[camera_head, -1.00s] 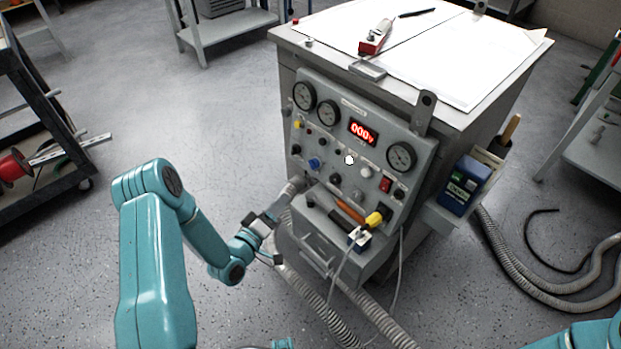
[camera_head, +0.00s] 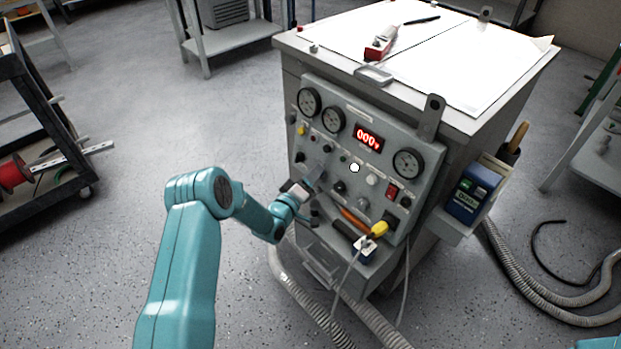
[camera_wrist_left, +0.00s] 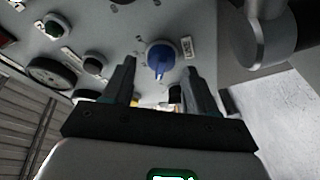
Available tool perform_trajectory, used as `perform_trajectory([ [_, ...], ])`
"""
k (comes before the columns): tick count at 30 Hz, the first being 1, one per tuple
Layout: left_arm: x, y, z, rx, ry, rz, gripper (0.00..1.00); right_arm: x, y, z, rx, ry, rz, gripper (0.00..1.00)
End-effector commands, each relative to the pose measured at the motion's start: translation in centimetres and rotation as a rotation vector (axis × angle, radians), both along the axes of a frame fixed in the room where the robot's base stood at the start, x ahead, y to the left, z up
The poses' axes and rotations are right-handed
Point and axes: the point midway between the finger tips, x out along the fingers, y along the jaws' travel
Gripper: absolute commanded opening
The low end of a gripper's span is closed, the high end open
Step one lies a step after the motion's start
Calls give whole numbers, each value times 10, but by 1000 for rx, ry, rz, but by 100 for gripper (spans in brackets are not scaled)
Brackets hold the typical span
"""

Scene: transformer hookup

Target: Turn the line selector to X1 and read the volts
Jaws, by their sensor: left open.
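The grey transformer panel (camera_head: 408,198) carries a red display (camera_head: 368,138) that shows 000 and a small v. A blue pointer knob (camera_wrist_left: 161,60) sits on the panel in the left wrist view, with a small label plate (camera_wrist_left: 188,48) beside it. In the head view my left gripper (camera_head: 314,180) is in front of the panel's lower left and covers that knob. In the left wrist view my left gripper (camera_wrist_left: 159,72) is open and empty, its fingers on either side of the knob. I cannot tell whether they touch it. My right gripper is out of view.
Round gauges (camera_head: 309,101), a red switch (camera_head: 391,191) and several dark knobs crowd the panel. Ribbed hoses (camera_head: 287,285) lie on the floor. A dark cart (camera_head: 40,115) stands at left, with clear floor between.

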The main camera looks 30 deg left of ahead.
Motion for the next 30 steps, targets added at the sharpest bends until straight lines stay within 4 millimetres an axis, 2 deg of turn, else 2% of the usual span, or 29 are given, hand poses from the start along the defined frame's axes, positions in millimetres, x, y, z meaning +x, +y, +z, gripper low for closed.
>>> perform_trajectory([
  [8,2,0,0,0,1,0,57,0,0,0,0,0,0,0],
  [9,2,0,0,0,1,0,51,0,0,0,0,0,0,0],
  [11,2,0,0,0,1,0,31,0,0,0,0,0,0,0],
  [13,2,0,0,0,1,0,9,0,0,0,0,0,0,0],
  [14,2,0,0,0,1,0,3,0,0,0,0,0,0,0],
  [23,2,1,-2,31,-11,-6,3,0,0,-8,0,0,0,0],
  [30,2,1,-6,156,-56,-28,3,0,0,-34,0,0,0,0],
])
